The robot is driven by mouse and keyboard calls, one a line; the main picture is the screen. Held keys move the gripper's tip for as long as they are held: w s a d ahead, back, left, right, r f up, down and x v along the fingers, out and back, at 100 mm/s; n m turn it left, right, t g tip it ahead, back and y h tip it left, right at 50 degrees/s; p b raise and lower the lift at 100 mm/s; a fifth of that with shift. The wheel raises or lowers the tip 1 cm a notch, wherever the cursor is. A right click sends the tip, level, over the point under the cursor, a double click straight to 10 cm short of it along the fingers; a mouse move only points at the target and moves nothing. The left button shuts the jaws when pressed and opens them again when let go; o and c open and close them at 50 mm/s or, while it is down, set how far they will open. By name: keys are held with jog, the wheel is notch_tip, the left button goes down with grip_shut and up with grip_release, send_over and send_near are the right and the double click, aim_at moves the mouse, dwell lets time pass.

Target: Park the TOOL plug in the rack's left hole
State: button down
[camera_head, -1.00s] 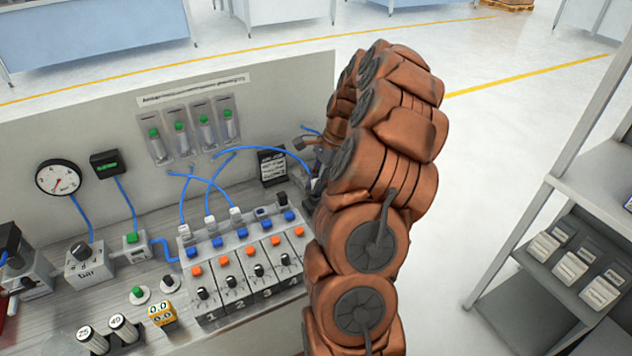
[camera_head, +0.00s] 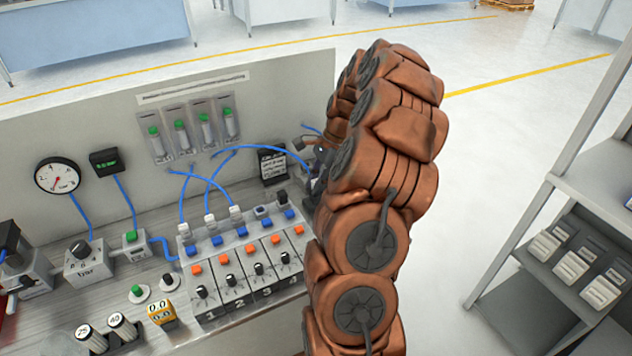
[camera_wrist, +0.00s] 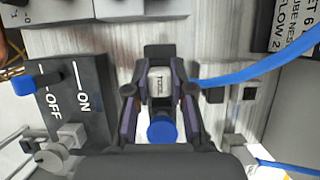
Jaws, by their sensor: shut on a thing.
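My gripper (camera_wrist: 160,98) is shut on the TOOL plug (camera_wrist: 158,80), a pale body with a "TOOL" label and a round blue end (camera_wrist: 161,131). The plug sits between both fingers in the wrist view. A blue hose (camera_wrist: 250,74) runs off to the right beside it. A dark block (camera_wrist: 159,52) shows just beyond the plug; I cannot tell whether they touch. Small dark squares (camera_wrist: 250,93) lie to the right of the fingers. I cannot clearly make out the rack or its left hole. In the head view my arm hides the gripper and plug.
A dark text card (camera_head: 272,166) stands at the back panel. The valve block (camera_head: 245,268) with several blue and orange buttons lies left of my arm. A grey shelf (camera_head: 570,250) stands right.

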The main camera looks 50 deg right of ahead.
jog(key=shift+f+b, duration=0.35)
jog(key=shift+f, duration=0.5)
dwell(0.4)
jog(key=c, duration=0.9)
grip_release()
notch_tip(320, 180, up, 8)
jog(key=shift+r+p, duration=0.1)
jog(key=shift+p, duration=0.9)
jog(key=shift+r, duration=0.45)
